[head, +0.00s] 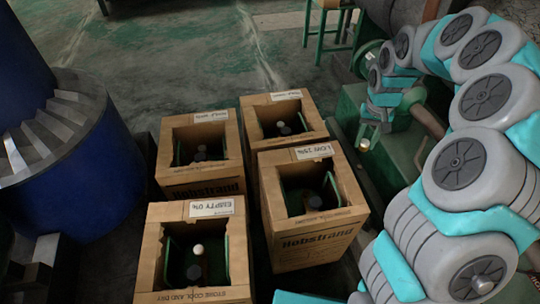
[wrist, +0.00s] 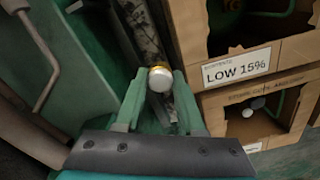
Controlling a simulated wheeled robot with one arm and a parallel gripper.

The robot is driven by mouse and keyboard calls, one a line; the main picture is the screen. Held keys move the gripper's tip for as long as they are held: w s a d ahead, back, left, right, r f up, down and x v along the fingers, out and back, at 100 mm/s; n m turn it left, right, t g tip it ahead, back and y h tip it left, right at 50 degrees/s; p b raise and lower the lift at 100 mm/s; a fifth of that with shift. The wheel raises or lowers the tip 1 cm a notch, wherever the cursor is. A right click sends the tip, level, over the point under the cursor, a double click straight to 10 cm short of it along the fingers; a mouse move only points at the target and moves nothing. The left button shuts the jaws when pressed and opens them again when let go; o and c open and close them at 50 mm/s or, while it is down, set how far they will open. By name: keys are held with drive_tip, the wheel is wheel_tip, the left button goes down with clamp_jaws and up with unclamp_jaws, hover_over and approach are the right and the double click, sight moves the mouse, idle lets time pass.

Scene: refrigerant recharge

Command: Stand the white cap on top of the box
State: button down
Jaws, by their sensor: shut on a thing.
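My gripper (wrist: 159,74) is shut on a small white cap (wrist: 159,80) with a gold band. The cap sits between the two green fingertips in the wrist view. In the head view the cap (head: 364,144) shows small and pale below my gripper (head: 368,138), right of the boxes and apart from them. The LOW 15% box (head: 313,241) is the nearest box to it; it also shows in the wrist view (wrist: 289,79). The EMPTY 0% box (head: 150,255) stands front left, with a white round top (head: 198,249) inside. Which box the task means, I cannot tell.
Two more open cardboard boxes stand behind, at back left (head: 165,160) and back middle (head: 255,140), their labels blurred. A blue drum (head: 75,170) stands at the left. Green machinery (head: 352,105) lies close by at the right. The floor behind the boxes is clear.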

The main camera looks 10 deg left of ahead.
drive_tip(key=shift+w+a, duration=0.15)
drive_tip(key=shift+a, duration=0.15)
drive_tip(key=s+a+n, duration=0.6)
drive_tip(key=a+n, duration=0.1)
drive_tip(key=n, duration=0.4)
drive_tip(key=s+a+n+b, duration=0.1)
drive_tip(key=s+a+n, duration=0.6)
drive_tip(key=n, duration=0.4)
drive_tip(key=s+a+n+b, duration=0.1)
drive_tip(key=s+a+n, duration=0.5)
drive_tip(key=n, duration=0.6)
drive_tip(key=shift+s+a, duration=0.35)
drive_tip(key=shift+a, duration=0.2)
drive_tip(key=shift+s+a+n, duration=0.2)
drive_tip(key=shift+s+n, duration=0.2)
drive_tip(key=shift+n, duration=0.4)
drive_tip(key=p, duration=0.2)
hover_over(275, 158)
drive_tip(key=shift+a+f, duration=0.1)
drive_tip(key=shift+f, duration=0.7)
drive_tip(key=shift+w+f, duration=0.1)
drive_tip(key=shift+f, duration=1.65)
